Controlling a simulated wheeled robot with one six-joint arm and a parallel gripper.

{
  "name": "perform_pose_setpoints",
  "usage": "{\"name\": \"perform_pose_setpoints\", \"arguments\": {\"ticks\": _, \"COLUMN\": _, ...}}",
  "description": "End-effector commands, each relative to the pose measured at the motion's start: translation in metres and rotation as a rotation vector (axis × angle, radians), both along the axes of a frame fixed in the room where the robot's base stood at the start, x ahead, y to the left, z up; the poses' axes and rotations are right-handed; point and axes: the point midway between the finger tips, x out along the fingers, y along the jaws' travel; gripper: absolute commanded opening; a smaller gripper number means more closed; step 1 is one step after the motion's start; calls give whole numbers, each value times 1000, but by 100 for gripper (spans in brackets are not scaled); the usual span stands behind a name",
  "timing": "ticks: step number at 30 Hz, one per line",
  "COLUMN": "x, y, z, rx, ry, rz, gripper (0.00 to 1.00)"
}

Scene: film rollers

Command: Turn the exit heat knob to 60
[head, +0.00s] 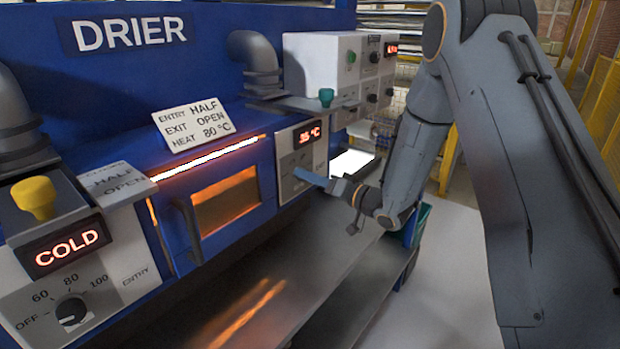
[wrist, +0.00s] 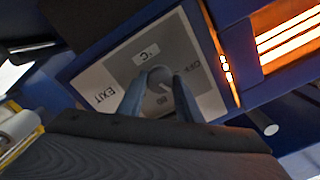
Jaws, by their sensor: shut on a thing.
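The exit heat knob (wrist: 160,76) is a small round grey knob on the panel marked EXIT, seen upside down in the wrist view. In the head view my gripper (head: 308,178) is at the exit panel (head: 284,150) and hides the knob. The exit display (head: 307,132) glows red and seems to read 35 °C.
A card (head: 193,122) reads entry HALF, exit OPEN, heat 80 °C. The entry heat knob (head: 71,311) is at lower left, below a display (head: 66,246) reading COLD. A green knob (head: 326,96) stands above the exit panel. A metal shelf (head: 310,265) runs below.

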Motion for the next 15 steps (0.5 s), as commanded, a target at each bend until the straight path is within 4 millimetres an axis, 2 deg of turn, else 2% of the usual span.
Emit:
{"name": "perform_pose_setpoints", "arguments": {"ticks": 9, "x": -2, "y": 1, "z": -1, "rx": 0, "ry": 4, "rz": 3, "gripper": 10}}
{"name": "perform_pose_setpoints", "arguments": {"ticks": 10, "x": -2, "y": 1, "z": -1, "rx": 0, "ry": 4, "rz": 3, "gripper": 35}}
{"name": "perform_pose_setpoints", "arguments": {"ticks": 13, "x": -1, "y": 1, "z": -1, "rx": 0, "ry": 3, "rz": 3, "gripper": 51}}
{"name": "perform_pose_setpoints", "arguments": {"ticks": 15, "x": -1, "y": 0, "z": -1, "rx": 0, "ry": 3, "rz": 1, "gripper": 51}}
